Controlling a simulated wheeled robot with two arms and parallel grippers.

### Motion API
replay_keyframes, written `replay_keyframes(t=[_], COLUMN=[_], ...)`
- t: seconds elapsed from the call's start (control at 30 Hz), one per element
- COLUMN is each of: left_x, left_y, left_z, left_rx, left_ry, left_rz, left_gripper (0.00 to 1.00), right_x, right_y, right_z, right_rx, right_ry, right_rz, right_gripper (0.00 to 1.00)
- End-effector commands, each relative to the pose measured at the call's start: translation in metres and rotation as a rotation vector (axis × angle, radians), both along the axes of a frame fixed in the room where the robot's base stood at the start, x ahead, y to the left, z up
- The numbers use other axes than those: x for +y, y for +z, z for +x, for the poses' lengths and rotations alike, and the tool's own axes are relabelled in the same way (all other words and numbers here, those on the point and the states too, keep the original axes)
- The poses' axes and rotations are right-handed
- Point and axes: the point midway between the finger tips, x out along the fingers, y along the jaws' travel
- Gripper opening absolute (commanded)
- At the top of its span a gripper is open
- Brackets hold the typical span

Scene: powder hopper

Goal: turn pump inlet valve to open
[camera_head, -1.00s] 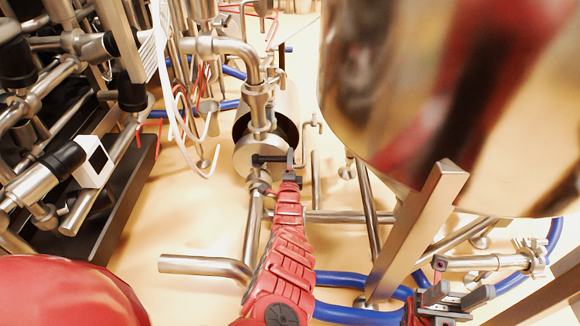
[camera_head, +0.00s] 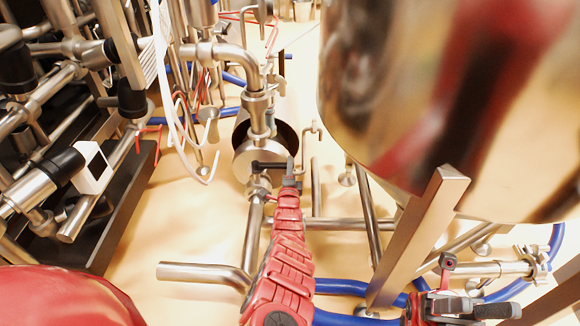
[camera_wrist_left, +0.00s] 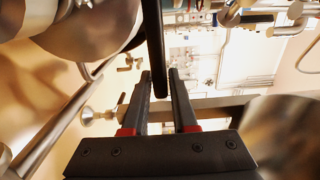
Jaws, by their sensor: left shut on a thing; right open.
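The pump inlet valve has a black bar handle (camera_head: 268,165) in front of the round steel pump body (camera_head: 247,160), below the vertical inlet pipe (camera_head: 257,110). The handle lies roughly level, pointing right. My left gripper (camera_head: 290,168) is shut on its right end. In the left wrist view the dark handle (camera_wrist_left: 154,45) runs down between the two fingers of this gripper (camera_wrist_left: 160,85). The valve body under the handle is partly hidden. My right gripper (camera_head: 472,285) is open and empty at the lower right, beside a steel pipe.
A large shiny steel hopper (camera_head: 430,90) hangs over the right side, with a slanted steel leg (camera_head: 418,235) near my left arm. Blue hoses (camera_head: 345,287) lie on the floor. Pipes and a black-based rack (camera_head: 125,195) fill the left. Some floor is clear left of the pump.

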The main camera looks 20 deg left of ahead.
Motion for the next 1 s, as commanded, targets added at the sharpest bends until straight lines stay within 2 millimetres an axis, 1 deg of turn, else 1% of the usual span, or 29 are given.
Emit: replay_keyframes(t=[0.17, 0.4, 0.5, 0.83, 1.0], left_x=[0.0, -0.004, -0.004, -0.004, -0.003], left_y=[0.001, 0.004, 0.001, -0.002, 0.001], left_z=[-0.002, -0.019, -0.026, -0.028, -0.035], left_rx=[0.002, 0.004, 0.007, 0.004, 0.004], left_ry=[0.0, 0.0, 0.0, 0.0, 0.001], left_rz=[-0.001, -0.001, -0.001, 0.0, 0.0], left_gripper=[0.0, 0.0, 0.0, 0.0, 0.0], right_x=[0.0, 0.0, 0.0, 0.0, 0.0], right_y=[0.004, 0.027, 0.033, 0.032, 0.041], right_z=[0.0, 0.0, 0.0, 0.0, 0.0], right_rx=[0.001, 0.0, 0.001, 0.0, 0.0], right_ry=[0.0, 0.0, 0.0, 0.0, 0.0], right_rz=[0.0, 0.0, 0.0, 0.0, 0.0], right_gripper=[0.5, 0.5, 0.5, 0.5, 0.5])
